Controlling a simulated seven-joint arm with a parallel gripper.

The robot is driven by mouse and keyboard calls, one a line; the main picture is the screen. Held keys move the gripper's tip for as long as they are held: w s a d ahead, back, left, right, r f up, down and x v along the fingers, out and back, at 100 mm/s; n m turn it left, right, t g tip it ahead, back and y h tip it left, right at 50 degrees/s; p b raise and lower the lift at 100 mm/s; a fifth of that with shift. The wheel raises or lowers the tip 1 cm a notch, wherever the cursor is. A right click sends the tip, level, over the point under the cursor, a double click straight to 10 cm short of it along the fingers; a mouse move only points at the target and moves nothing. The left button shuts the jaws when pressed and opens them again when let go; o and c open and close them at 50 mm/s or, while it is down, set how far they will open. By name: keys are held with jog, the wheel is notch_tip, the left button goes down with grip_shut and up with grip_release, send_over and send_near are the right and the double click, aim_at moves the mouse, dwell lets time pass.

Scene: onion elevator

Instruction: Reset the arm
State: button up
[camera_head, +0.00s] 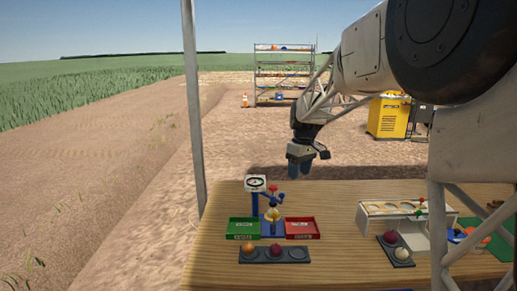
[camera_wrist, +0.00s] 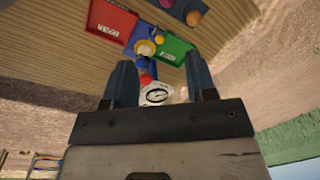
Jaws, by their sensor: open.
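My gripper (camera_head: 300,166) hangs above the far edge of the wooden table, pointing down, with its blue fingers apart. In the wrist view my gripper (camera_wrist: 162,85) shows two blue fingers with nothing held between them. Below it stands a blue scale with a round white dial (camera_head: 256,184); the dial also shows between the fingers in the wrist view (camera_wrist: 157,95). A yellowish onion-like item (camera_head: 272,214) sits on the scale. My gripper is apart from the scale and the table.
A green tray (camera_head: 244,228) and a red tray (camera_head: 301,228) flank the scale. A dark holder (camera_head: 290,255) with round items lies in front. A white rack (camera_head: 400,208) and another dark holder (camera_head: 396,249) stand right. The table's (camera_head: 222,274) front left is clear. A pole (camera_head: 193,110) rises at left.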

jog(key=s+d+r+m, duration=0.1)
jog(key=s+r, duration=0.1)
jog(key=s, duration=0.5)
jog(key=s+d+r+m, duration=0.1)
jog(key=s+r, duration=0.1)
jog(key=s, duration=0.4)
jog(key=s+d+f+m+t, duration=0.1)
jog(key=s+f+m, duration=0.1)
jog(key=s, duration=0.9)
jog(key=s+d+f+m+t, duration=0.1)
jog(key=s+f+m, duration=0.1)
jog(key=s, duration=0.9)
jog(key=s+d+f+m+t+h, duration=0.1)
jog(key=s+f+m, duration=0.1)
jog(key=s, duration=1)
jog(key=shift+f+m, duration=0.3)
jog(key=shift+f, duration=0.3)
